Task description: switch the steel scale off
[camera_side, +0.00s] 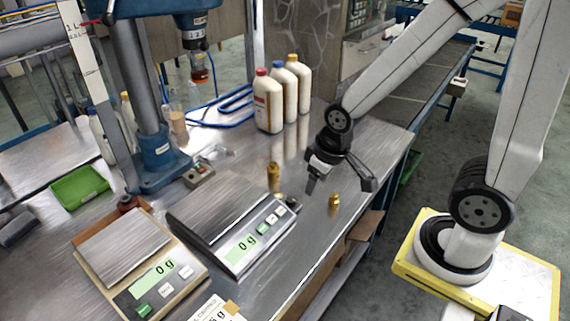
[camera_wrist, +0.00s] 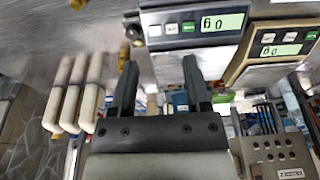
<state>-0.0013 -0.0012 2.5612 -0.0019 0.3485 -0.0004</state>
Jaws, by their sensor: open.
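The steel scale (camera_side: 222,207) is the grey one in the middle of the bench, with a flat steel plate. Its display (camera_side: 243,249) is lit green and reads 0 g. On its front panel are a green button (camera_side: 263,229) and two white ones. The panel also shows at the top of the wrist view (camera_wrist: 195,25), with its green button (camera_wrist: 189,27) beside the display. My gripper (camera_side: 340,183) is open and empty, above the bench to the right of the scale and apart from it. In the wrist view its fingers (camera_wrist: 158,75) point toward the panel.
A beige scale (camera_side: 140,262), also lit at 0 g, stands left of the steel one. Brass pieces stand on the bench at the back (camera_side: 274,176) and below my gripper (camera_side: 334,203). Several white bottles (camera_side: 284,95) stand behind. A green tray (camera_side: 79,187) lies far left.

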